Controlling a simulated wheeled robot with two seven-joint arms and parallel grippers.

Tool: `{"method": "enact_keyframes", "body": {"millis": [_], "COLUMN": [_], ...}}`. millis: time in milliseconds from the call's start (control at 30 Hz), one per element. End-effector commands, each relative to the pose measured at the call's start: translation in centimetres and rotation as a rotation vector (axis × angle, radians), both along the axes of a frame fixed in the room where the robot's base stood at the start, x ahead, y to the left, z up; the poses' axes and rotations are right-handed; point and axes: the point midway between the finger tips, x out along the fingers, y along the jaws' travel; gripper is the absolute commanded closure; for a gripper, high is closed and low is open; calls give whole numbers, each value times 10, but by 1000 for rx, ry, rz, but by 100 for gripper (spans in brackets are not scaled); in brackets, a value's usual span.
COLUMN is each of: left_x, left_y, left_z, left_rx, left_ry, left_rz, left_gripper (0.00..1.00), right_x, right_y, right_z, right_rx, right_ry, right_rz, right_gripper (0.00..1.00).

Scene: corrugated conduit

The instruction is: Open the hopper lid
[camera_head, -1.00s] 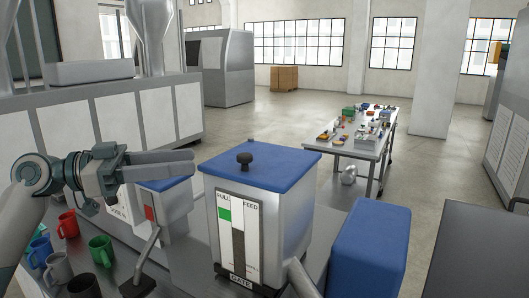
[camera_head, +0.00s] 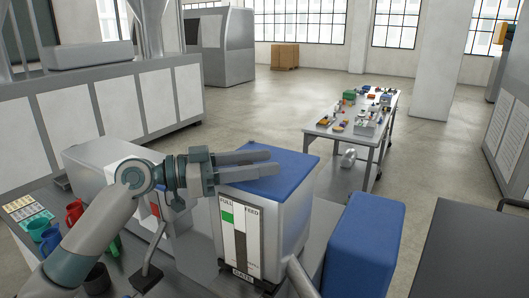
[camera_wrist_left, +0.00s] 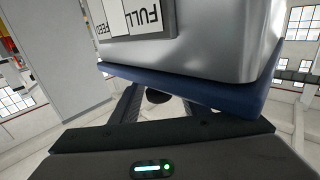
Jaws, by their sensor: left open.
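The hopper (camera_head: 290,215) is a grey metal box with a FULL/FEED label on its front. Its blue lid (camera_head: 293,178) lies flat and closed on top; it also shows in the wrist view (camera_wrist_left: 225,97), where the hopper appears upside down. My left gripper (camera_head: 275,162) is open, its fingers reaching over the lid from the left. The dark round knob (camera_wrist_left: 157,96) of the lid shows between the two fingers in the wrist view; whether they touch it I cannot tell. In the head view the gripper hides the knob. My right gripper is not in view.
A blue box (camera_head: 365,245) stands close right of the hopper. Mugs, including a red one (camera_head: 74,212), stand at the left, partly behind my left arm. A table (camera_head: 345,137) with small parts stands further back. Open floor lies beyond.

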Motion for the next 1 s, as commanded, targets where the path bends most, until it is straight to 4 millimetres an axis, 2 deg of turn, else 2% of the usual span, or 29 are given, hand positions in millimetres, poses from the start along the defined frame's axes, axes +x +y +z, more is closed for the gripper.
{"method": "enact_keyframes", "body": {"millis": [167,467,633,667,1000], "left_x": [2,2,2,2,10], "left_y": [-10,-11,-11,-11,-18], "left_z": [0,-1,-1,-1,-1], "left_rx": [0,0,0,0,-1], "left_ry": [1,0,0,0,0], "left_rz": [-1,0,0,0,12], "left_gripper": [59,59,97,100,100], "right_x": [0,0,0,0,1], "right_y": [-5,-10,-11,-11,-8], "right_z": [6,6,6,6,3], "right_rx": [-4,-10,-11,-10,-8], "right_ry": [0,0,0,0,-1], "right_rz": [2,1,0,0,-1], "right_gripper": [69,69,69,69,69]}}
